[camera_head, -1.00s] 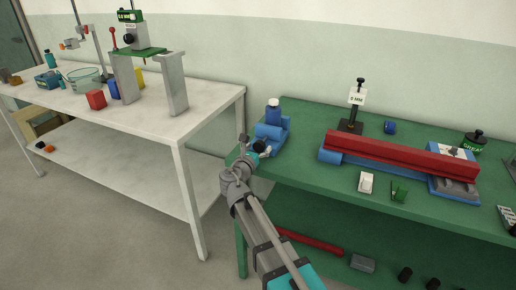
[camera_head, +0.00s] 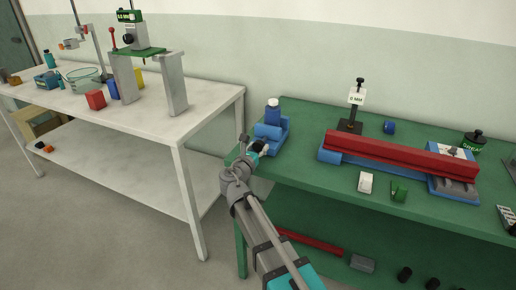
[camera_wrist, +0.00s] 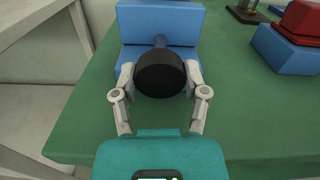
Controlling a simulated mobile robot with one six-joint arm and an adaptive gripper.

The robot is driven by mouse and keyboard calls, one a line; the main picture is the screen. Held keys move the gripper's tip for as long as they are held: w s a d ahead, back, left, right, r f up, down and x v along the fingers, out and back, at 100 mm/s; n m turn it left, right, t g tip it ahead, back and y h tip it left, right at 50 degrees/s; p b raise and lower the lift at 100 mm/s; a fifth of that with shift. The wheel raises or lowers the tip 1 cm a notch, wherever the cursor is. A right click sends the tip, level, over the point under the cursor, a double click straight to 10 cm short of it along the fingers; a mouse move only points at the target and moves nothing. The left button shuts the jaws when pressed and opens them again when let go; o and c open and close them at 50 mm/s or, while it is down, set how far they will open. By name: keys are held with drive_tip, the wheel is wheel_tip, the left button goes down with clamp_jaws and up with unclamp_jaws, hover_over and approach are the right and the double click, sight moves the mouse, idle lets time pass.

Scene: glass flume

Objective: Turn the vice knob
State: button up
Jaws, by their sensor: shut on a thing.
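The blue vice (camera_head: 272,134) sits at the left end of the green bench, with a dark blue bottle-like object (camera_head: 273,112) at its back. In the wrist view the vice's blue body (camera_wrist: 160,22) is at the top, and the round black vice knob (camera_wrist: 160,74) faces me on a short shaft. My gripper (camera_wrist: 160,82) has one finger on each side of the knob and is shut on it. In the head view my gripper (camera_head: 259,149) is at the vice's near side, and the knob is mostly hidden there.
On the green bench (camera_head: 310,170), a red bar (camera_head: 400,155) lies on blue blocks to the right. A white block (camera_head: 366,182) and a green piece (camera_head: 399,191) lie in front of it. A white table (camera_head: 205,105) stands left, across a narrow gap.

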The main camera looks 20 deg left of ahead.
drive_tip(key=shift+m, duration=0.3)
drive_tip(key=shift+m, duration=2.7)
drive_tip(key=o, duration=1.1)
drive_tip(key=shift+o, duration=0.2)
drive_tip(key=s+a, duration=0.1)
drive_tip(key=s, duration=1.1)
